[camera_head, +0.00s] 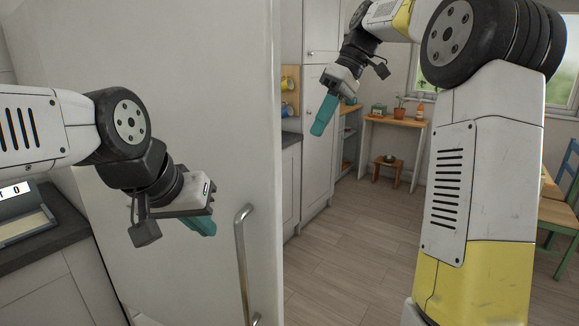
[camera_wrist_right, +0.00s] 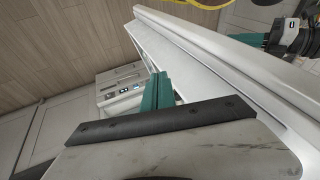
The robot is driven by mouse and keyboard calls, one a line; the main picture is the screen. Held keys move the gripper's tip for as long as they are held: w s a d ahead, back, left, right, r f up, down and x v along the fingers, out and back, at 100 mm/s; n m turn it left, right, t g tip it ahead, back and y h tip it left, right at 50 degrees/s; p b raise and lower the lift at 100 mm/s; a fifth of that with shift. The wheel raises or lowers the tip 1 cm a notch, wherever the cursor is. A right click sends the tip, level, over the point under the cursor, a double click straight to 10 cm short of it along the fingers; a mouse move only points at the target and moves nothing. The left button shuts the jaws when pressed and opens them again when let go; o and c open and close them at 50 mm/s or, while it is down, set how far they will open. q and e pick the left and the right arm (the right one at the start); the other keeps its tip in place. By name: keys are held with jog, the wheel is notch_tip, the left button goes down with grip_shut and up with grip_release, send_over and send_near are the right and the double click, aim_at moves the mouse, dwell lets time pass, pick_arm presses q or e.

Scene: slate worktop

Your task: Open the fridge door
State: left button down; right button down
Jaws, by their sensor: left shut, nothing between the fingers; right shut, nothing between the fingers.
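The fridge door (camera_head: 190,90) is a tall, pale panel filling the left half of the head view. Its long metal handle (camera_head: 241,265) stands upright near the right edge, low in the view. My left gripper (camera_head: 202,227) is shut and empty, in front of the door face and left of the handle, apart from it. My right gripper (camera_head: 323,116) is shut and empty, to the right of the door's edge in the picture. In the right wrist view its teal fingers (camera_wrist_right: 157,92) lie together beside a long white panel (camera_wrist_right: 215,75). I cannot tell how far the door stands open.
A dark worktop (camera_head: 40,230) over pale cabinets is at the left. Right of the door are a tall white cupboard (camera_head: 319,130), a wooden side table (camera_head: 395,125), a small stool (camera_head: 388,170) and a green-and-blue chair (camera_head: 562,220). The wooden floor (camera_head: 350,260) between is clear.

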jog(key=w+f+n+g, duration=0.1)
jog(key=w+n+g, duration=0.15)
jog(key=w, duration=0.25)
jog(key=s+a+f+n+y, duration=0.1)
jog(key=s+a+f, duration=0.6)
jog(key=f, duration=0.1)
jog(key=shift+f+n, duration=0.2)
jog(key=shift+n, duration=0.15)
jog(key=shift+s, duration=0.1)
